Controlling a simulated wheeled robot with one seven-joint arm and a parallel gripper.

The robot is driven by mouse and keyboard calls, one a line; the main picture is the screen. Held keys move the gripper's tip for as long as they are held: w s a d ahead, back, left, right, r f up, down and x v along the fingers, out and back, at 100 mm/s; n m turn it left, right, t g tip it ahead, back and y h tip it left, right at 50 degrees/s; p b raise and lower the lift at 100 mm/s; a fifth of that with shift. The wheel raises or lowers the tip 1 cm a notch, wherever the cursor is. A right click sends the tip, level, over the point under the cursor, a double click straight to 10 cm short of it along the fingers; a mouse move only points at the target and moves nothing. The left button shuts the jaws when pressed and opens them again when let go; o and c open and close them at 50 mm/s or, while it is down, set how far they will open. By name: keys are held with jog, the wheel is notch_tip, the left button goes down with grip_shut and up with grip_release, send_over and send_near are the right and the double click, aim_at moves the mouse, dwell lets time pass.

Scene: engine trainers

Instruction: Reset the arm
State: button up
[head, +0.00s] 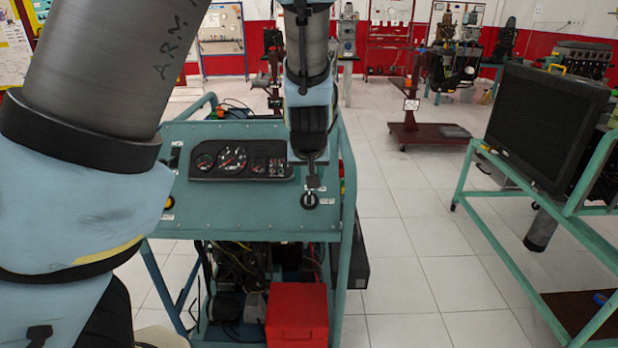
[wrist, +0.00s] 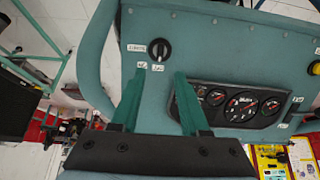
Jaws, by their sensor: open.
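My arm comes down from the top in the head view. My gripper (head: 312,172) hangs at its end in front of the teal engine trainer panel (head: 225,198), just above a black rotary switch (head: 310,200). In the wrist view my gripper (wrist: 159,75) shows two green fingers spread apart with nothing between them. The switch (wrist: 159,49) lies beyond the fingertips, with small white labels near it. I cannot tell whether the fingers touch the panel. The gauge cluster (head: 243,165) is left of my gripper; it also shows in the wrist view (wrist: 238,103).
A red box (head: 297,314) sits low in the trainer frame. A teal rack with a black radiator (head: 545,123) stands at right. A red-based stand (head: 428,136) is farther back. White tiled floor (head: 415,270) is clear between trainer and rack.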

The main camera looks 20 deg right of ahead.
jog(key=shift+a, duration=0.1)
jog(key=s+a+r+n+g+y, duration=0.1)
jog(key=s+a+g, duration=0.1)
jog(key=a, duration=1.4)
jog(key=s+a+r+n+g+y, duration=0.1)
jog(key=s+a+n+g, duration=0.1)
jog(key=a, duration=1.5)
jog(key=shift+s+a+n+y, duration=0.3)
jog(key=shift+s, duration=0.4)
